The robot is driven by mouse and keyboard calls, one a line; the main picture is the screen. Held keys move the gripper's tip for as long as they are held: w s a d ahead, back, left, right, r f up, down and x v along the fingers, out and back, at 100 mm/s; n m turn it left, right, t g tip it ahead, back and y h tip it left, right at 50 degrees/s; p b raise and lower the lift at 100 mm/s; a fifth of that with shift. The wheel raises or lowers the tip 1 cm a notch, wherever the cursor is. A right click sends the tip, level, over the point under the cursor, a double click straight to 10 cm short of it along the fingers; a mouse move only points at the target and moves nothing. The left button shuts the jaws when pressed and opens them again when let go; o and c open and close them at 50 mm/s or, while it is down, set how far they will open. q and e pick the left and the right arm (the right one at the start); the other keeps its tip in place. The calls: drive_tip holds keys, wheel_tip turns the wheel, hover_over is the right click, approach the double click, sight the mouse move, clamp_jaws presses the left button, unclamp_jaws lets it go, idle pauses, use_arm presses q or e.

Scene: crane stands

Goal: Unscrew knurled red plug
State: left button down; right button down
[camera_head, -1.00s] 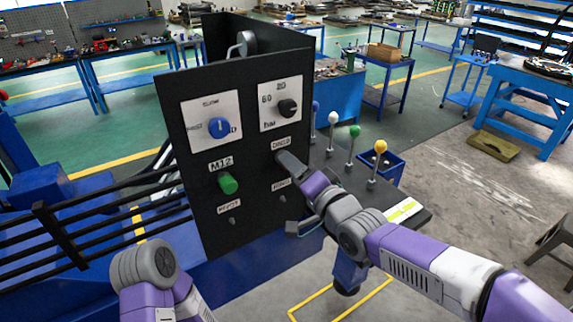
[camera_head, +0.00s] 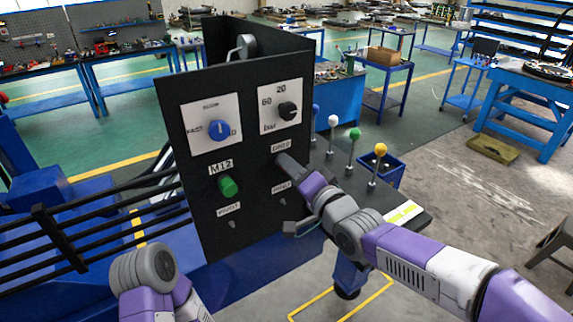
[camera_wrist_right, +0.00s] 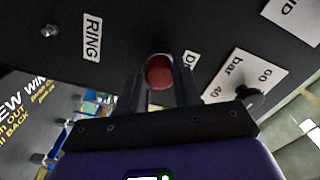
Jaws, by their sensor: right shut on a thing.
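The red plug (camera_wrist_right: 159,72) shows in the right wrist view between the two fingers of my right gripper (camera_wrist_right: 160,88), close to the black panel. My right gripper (camera_head: 284,160) is shut on it at the right side of the panel (camera_head: 200,165). In the head view the gripper hides the plug. The knurling is too small to make out. In the head view my left arm shows at the bottom left, but its gripper is out of the picture.
A green plug (camera_head: 228,186) labelled M12, a blue knob (camera_head: 219,129) and a black knob (camera_head: 288,111) are on the same panel. Levers with white (camera_head: 333,121), green (camera_head: 354,134) and yellow (camera_head: 380,148) balls stand right of it. A blue bin (camera_head: 392,168) is behind them.

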idle(0.3)
drive_tip(key=n+b, duration=0.4)
drive_tip(key=n, duration=0.1)
drive_tip(key=shift+d, duration=0.1)
drive_tip(key=n+b, duration=0.3)
drive_tip(key=n, duration=0.2)
